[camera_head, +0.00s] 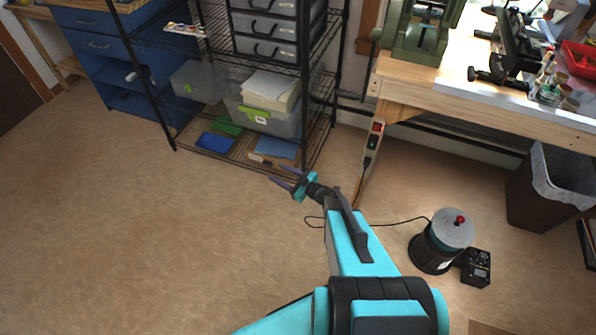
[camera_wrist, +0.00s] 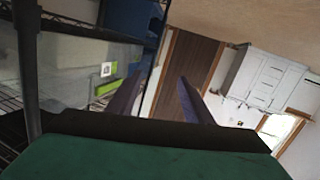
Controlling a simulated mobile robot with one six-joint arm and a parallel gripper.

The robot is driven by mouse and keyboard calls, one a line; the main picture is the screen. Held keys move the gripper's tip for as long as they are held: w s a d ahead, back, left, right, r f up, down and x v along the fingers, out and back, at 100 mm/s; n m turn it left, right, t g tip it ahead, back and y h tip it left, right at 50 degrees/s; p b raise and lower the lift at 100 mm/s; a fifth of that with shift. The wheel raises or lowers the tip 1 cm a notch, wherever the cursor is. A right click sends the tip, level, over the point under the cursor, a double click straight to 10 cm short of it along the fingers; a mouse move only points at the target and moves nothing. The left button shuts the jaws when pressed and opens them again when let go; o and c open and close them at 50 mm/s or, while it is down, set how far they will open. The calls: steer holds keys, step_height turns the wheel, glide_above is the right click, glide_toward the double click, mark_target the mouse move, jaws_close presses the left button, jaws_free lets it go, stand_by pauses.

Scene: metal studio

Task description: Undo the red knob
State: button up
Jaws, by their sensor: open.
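The red knob (camera_head: 460,219) sits on top of a round machine with a grey lid (camera_head: 449,232) and a dark body (camera_head: 430,254), on the floor at the lower right in the head view. My gripper (camera_head: 281,182) is open and empty, above the floor in front of the wire shelf, well to the left of the knob. In the wrist view my two fingers (camera_wrist: 160,95) stand apart with nothing between them. The knob does not show in the wrist view.
A black control box (camera_head: 476,267) stands beside the machine, and a black cable (camera_head: 385,226) lies on the floor. A wire shelf (camera_head: 222,156), a wooden workbench (camera_head: 490,105) and a bin (camera_head: 530,200) stand behind. The floor at left is clear.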

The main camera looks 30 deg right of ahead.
steer(key=a+f+m+g+h, duration=0.2)
steer(key=a+f+m+h, duration=0.2)
steer(key=a+h, duration=0.2)
steer(key=s+f+m+g+h, duration=0.3)
steer(key=s+f+g, duration=0.3)
steer(key=s, duration=0.7)
steer(key=s+a+g, duration=0.1)
steer(key=s+g, duration=0.3)
steer(key=s, duration=0.5)
steer(key=s+a+r+g, duration=0.1)
steer(key=s+g, duration=0.3)
steer(key=s, duration=0.5)
steer(key=s+a+g+y, duration=0.1)
steer(key=s+a+g, duration=0.2)
steer(key=s, duration=0.6)
steer(key=shift+s+a+r+g, duration=0.3)
steer(key=shift+r+g, duration=0.1)
steer(key=shift+g, duration=0.1)
steer(key=c, duration=0.4)
steer(key=shift+d, duration=0.1)
